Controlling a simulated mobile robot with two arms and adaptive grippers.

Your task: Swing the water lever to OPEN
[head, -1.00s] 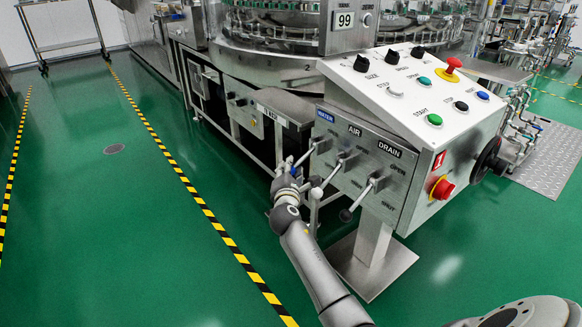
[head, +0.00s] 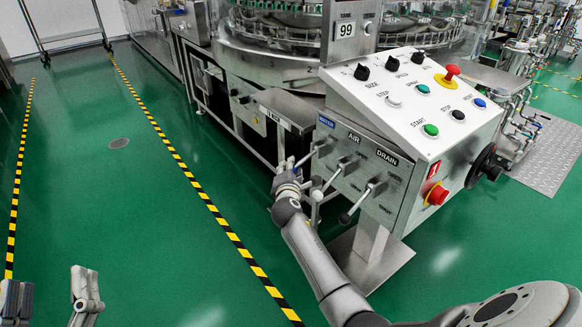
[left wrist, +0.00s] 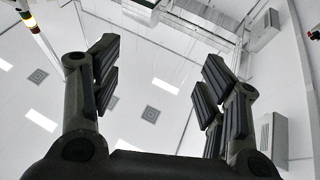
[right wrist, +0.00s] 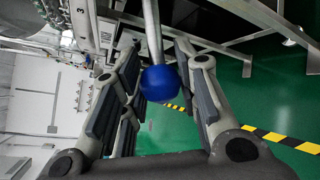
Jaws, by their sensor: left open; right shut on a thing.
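The WATER lever (head: 310,156) sits under the blue WATER label at the left end of the valve panel (head: 350,190). Its rod slants down and left from its hub. My right gripper (head: 286,174) is at the lever's end. In the right wrist view the lever's blue ball knob (right wrist: 159,83) sits between the fingers of that gripper, which is shut on it. The knob is mostly hidden by the gripper in the head view. My left gripper (head: 50,300) is open and empty, low at the left, far from the panel; its spread fingers (left wrist: 160,95) face the ceiling in its wrist view.
The AIR lever (head: 330,180) and DRAIN lever (head: 360,203) stand close to the right of the WATER lever. The sloped button console (head: 415,95) is above them, with a red stop button (head: 437,194) on the side. Green floor (head: 180,270) is clear at the left.

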